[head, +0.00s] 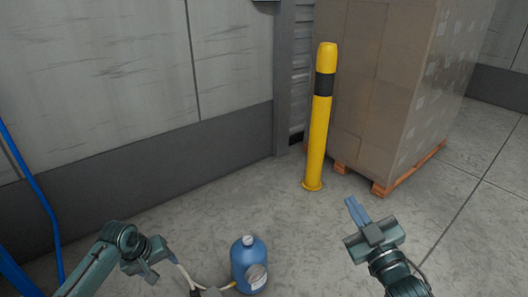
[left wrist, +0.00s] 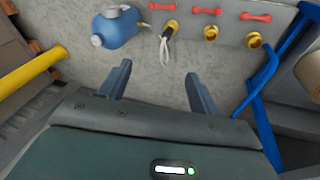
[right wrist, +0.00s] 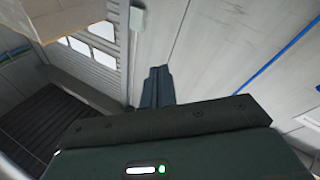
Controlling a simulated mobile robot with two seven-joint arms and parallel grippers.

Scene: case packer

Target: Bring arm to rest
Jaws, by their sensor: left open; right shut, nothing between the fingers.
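My left gripper (head: 152,268) is at the lower left of the head view, out over the floor. In the left wrist view its two fingers (left wrist: 157,70) stand wide apart with nothing between them. My right gripper (head: 353,208) is at the lower right of the head view, pointing up and away toward the bollard. In the right wrist view its fingers (right wrist: 158,72) are together and hold nothing. Both arms are held out in front of me.
A blue bottle (head: 246,257) with a hose stands low between the grippers. Red handles (left wrist: 205,11) and brass fittings (left wrist: 211,33) lie beyond the left fingers. A yellow bollard (head: 318,130) and a loaded pallet (head: 385,80) stand ahead. Blue tubing (head: 35,190) is at left.

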